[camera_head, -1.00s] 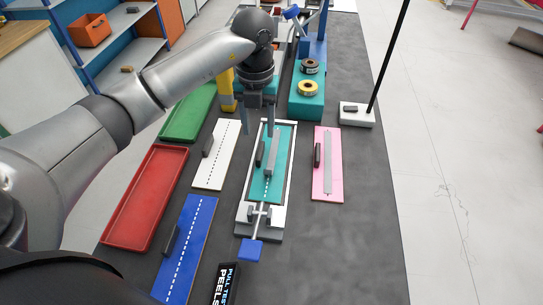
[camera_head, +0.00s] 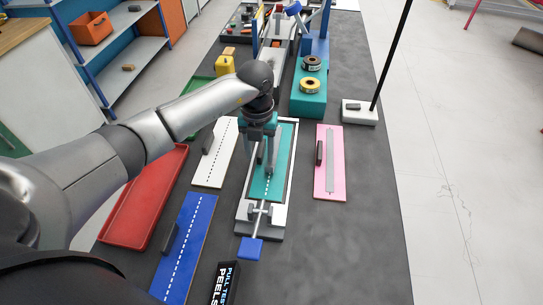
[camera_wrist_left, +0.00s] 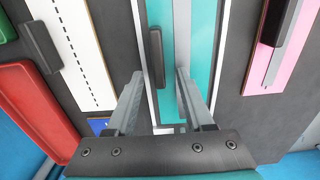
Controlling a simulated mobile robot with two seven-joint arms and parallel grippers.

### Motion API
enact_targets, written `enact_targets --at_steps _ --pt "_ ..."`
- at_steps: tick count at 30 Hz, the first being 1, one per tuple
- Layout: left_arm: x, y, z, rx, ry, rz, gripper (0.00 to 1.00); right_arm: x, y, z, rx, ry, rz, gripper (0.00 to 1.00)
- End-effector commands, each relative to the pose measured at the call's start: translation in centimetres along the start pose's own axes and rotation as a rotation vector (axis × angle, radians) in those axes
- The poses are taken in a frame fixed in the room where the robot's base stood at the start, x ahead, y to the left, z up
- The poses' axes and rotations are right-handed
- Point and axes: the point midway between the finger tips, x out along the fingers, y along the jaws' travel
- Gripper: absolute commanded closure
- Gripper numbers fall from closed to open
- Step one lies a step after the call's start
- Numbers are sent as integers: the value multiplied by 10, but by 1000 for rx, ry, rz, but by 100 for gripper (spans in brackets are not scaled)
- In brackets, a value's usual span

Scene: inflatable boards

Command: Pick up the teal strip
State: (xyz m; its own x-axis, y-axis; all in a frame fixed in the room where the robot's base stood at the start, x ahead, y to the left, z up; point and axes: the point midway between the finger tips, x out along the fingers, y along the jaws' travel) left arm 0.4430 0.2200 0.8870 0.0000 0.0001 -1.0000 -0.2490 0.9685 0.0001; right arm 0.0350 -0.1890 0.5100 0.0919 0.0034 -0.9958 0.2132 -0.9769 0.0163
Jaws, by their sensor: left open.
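The teal strip (camera_head: 284,160) is a long flat board lying in a white-edged frame (camera_head: 247,212) on the dark table. In the left wrist view the teal strip (camera_wrist_left: 206,45) carries a narrow grey band (camera_wrist_left: 182,25) and a small dark block (camera_wrist_left: 156,58). My left gripper (camera_head: 262,165) is over the strip, open and pointing down; its own body hides part of the strip. In the left wrist view the open fingers (camera_wrist_left: 160,73) stand either side of the dark block's line, the right finger in line with the grey band. Contact cannot be told. My right gripper is not in view.
A white board (camera_head: 213,160) and a pink board (camera_head: 335,180) flank the frame. A red tray (camera_head: 135,215) and a blue board (camera_head: 190,235) lie nearer left. A teal block with tape rolls (camera_head: 308,104) and a pole base (camera_head: 360,116) stand behind. The front right table is clear.

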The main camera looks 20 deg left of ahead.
Motion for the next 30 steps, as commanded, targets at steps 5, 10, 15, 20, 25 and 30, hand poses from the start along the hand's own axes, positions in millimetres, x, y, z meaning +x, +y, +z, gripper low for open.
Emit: enact_targets --at_steps 5,10,15,20,25,30 --pt "-1 0 0 0 0 0 59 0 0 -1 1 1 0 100" --pt "-1 0 0 0 0 0 78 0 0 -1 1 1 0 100" --pt "-1 0 0 -1 0 0 97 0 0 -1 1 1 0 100" --pt "-1 0 0 -1 0 0 100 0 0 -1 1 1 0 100" --pt "-1 0 0 -1 0 0 100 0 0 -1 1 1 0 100" --pt "-1 0 0 -1 -1 0 100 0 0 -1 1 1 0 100"
